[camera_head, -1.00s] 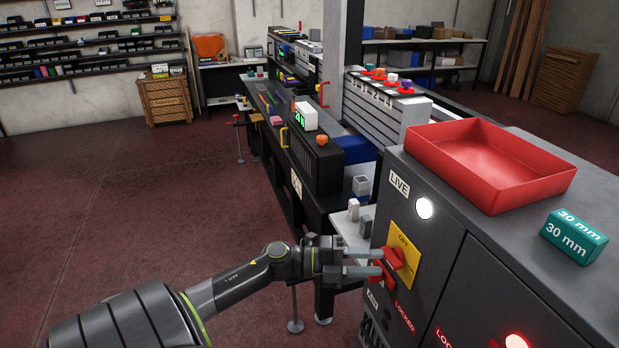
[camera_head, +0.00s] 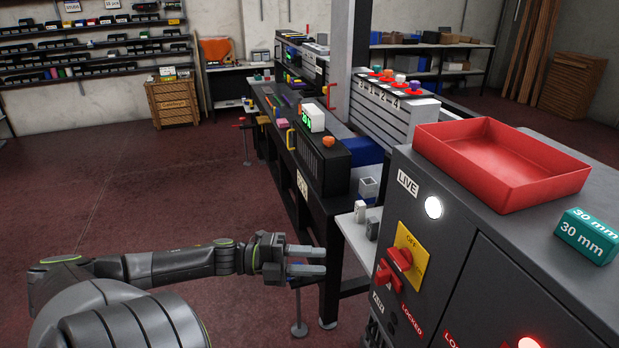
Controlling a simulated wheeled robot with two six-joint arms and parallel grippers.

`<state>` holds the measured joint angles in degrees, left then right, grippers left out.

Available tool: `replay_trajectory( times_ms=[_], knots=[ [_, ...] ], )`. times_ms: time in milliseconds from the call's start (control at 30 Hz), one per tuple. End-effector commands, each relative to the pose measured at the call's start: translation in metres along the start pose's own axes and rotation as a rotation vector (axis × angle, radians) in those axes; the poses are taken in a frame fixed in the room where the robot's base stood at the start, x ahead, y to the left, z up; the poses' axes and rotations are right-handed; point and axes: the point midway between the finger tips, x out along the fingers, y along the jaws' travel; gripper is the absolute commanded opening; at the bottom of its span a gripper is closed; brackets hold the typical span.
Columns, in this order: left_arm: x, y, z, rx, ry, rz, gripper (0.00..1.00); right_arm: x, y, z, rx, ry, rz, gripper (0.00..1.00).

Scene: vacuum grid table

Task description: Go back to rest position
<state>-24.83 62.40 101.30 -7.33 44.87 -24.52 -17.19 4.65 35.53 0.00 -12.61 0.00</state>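My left gripper (camera_head: 306,261) is open and empty, with its two grey fingers apart and pointing right. It is in the air to the left of the control cabinet (camera_head: 470,250). The red rotary switch (camera_head: 391,268) on its yellow plate (camera_head: 412,254) is clear of the fingers, with a visible gap. The white lamp (camera_head: 433,207) beside the LIVE label is lit. My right gripper is not in this view.
A red tray (camera_head: 500,190) and a green 30 mm block (camera_head: 587,237) sit on the cabinet top. The long dark bench (camera_head: 325,205) stands behind the gripper, with a bench leg (camera_head: 328,300) near the fingers. Open floor (camera_head: 150,190) lies to the left.

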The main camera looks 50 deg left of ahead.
Motion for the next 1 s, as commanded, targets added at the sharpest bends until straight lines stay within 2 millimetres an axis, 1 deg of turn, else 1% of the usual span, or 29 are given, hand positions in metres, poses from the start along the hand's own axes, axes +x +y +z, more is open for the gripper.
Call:
replay_trajectory(
  times_ms=[133,667,767,867,967,1000],
  knots=[
    [-0.005,0.000,0.000,0.001,0.000,0.000,0.35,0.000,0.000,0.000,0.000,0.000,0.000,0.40],
    [-0.005,0.000,0.000,0.001,0.000,-0.001,0.35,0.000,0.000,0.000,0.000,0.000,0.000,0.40],
    [-0.007,0.005,0.006,-0.013,-0.028,-0.001,0.35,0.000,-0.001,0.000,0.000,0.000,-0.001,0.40],
    [-0.018,0.027,0.028,-0.071,-0.141,0.001,0.35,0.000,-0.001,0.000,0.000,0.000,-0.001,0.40],
    [-0.042,0.072,0.061,-0.187,-0.341,0.008,0.35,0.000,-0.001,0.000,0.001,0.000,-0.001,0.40],
    [-0.054,0.096,0.074,-0.249,-0.435,0.012,0.35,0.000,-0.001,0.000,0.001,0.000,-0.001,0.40]
  ],
)
